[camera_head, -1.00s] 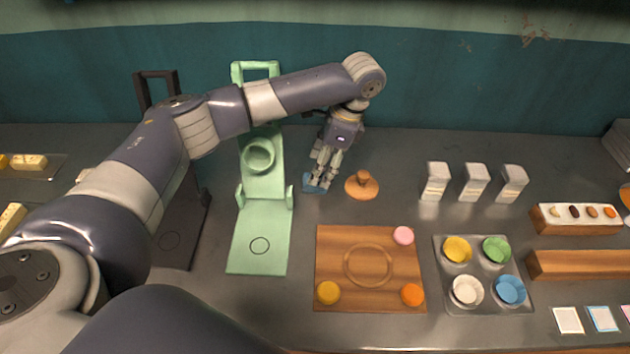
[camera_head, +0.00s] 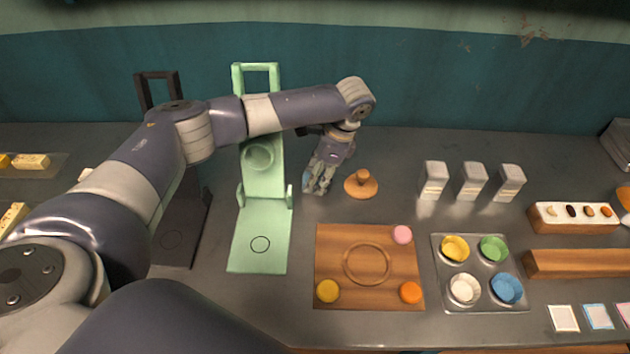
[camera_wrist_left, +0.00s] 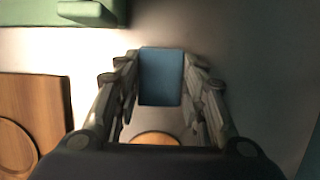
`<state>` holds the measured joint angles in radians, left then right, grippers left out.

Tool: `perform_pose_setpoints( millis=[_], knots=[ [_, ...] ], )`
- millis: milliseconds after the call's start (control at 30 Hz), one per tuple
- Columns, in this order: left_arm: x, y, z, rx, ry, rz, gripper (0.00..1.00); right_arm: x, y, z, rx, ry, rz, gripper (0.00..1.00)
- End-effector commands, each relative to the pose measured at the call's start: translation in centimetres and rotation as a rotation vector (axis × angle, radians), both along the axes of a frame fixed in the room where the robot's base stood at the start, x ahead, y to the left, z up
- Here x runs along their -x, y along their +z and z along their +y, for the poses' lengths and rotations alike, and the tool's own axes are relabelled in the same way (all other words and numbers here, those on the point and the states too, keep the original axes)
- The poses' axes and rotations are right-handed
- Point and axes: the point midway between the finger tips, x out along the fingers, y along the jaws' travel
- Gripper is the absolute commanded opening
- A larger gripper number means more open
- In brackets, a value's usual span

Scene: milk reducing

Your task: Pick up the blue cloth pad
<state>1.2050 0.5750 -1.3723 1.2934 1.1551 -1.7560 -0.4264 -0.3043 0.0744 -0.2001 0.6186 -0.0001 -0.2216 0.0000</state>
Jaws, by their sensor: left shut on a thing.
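The blue cloth pad (camera_wrist_left: 161,77) shows between the two fingers of my left gripper (camera_wrist_left: 160,85) in the left wrist view, with its sides at the fingers. In the head view my left gripper (camera_head: 318,184) points down at the counter, just left of the round wooden knob piece, and is shut on the pad. Only a small bit of blue (camera_head: 308,181) shows there, as the fingers hide most of the pad. I cannot tell whether the pad still touches the counter. My right gripper is not in view.
The green stand (camera_head: 262,220) is left of the gripper, and the wooden knob piece (camera_head: 361,185) is close on its right. A wooden board (camera_head: 340,245) with coloured discs lies in front. A metal tray (camera_head: 474,270) with coloured cups and several grey cartons (camera_head: 471,182) are further right.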

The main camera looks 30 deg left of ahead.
Motion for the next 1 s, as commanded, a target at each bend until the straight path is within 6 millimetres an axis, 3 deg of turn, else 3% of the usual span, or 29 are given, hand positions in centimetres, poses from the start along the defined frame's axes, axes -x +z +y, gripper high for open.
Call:
perform_pose_setpoints(
  millis=[267,500,1000],
  knots=[
    [0.0,0.4,0.0,0.0,0.0,-0.001,0.14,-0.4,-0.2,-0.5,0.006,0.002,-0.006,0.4],
    [-0.1,3.5,0.0,0.002,0.0,-0.005,0.14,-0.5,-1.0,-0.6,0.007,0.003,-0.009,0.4],
    [8.0,4.2,-2.9,0.001,-0.003,0.0,0.14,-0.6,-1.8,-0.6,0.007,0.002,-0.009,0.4]
  ],
)
